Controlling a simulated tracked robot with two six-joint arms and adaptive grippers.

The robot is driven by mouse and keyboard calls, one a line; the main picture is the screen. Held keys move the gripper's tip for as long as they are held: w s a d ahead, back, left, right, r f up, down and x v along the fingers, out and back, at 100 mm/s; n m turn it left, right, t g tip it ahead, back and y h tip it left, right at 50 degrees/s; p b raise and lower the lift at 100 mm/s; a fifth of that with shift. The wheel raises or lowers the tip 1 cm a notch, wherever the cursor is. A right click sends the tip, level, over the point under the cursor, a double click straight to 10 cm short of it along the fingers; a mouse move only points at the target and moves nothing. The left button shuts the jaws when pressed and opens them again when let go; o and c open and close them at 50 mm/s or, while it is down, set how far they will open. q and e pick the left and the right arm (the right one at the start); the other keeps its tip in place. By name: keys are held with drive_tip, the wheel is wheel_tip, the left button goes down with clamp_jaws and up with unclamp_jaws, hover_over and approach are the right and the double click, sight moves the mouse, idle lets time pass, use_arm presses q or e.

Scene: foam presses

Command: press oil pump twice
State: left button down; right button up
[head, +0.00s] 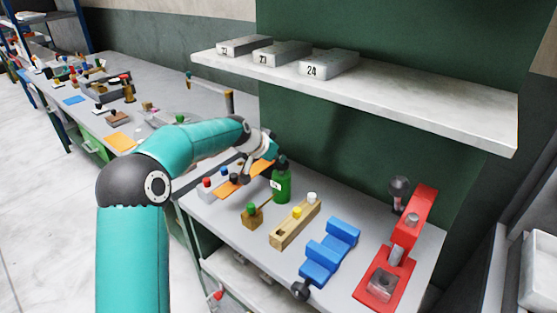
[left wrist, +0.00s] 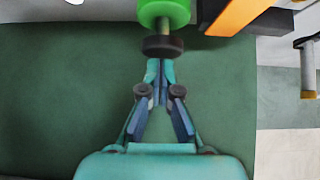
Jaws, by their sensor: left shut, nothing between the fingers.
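The oil pump appears as a green bottle (head: 282,185) with a white label and a dark top, upright on the grey bench. In the left wrist view its green body (left wrist: 165,12) is at the top edge, with the dark round top (left wrist: 163,45) below it. My left gripper (head: 271,147) is shut and empty, close to the bottle's top in the head view. In the left wrist view its closed fingertips (left wrist: 160,68) point at the dark top. I cannot tell whether they touch it. My right gripper is not in view.
A small wooden block with a green knob (head: 252,217), a wooden holder with pegs (head: 292,229), a blue block (head: 327,254) and a red press (head: 412,232) stand right of or in front of the bottle. A shelf (head: 440,106) with grey boxes hangs above. An orange mat (head: 228,190) lies left.

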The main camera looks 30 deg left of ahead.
use_arm(q)
drive_tip(key=b+v, duration=0.2)
drive_tip(key=v, duration=0.9)
drive_tip(key=shift+w+r+b, duration=0.35)
drive_tip(key=shift+r, duration=0.1)
drive_tip(key=shift+a, duration=0.1)
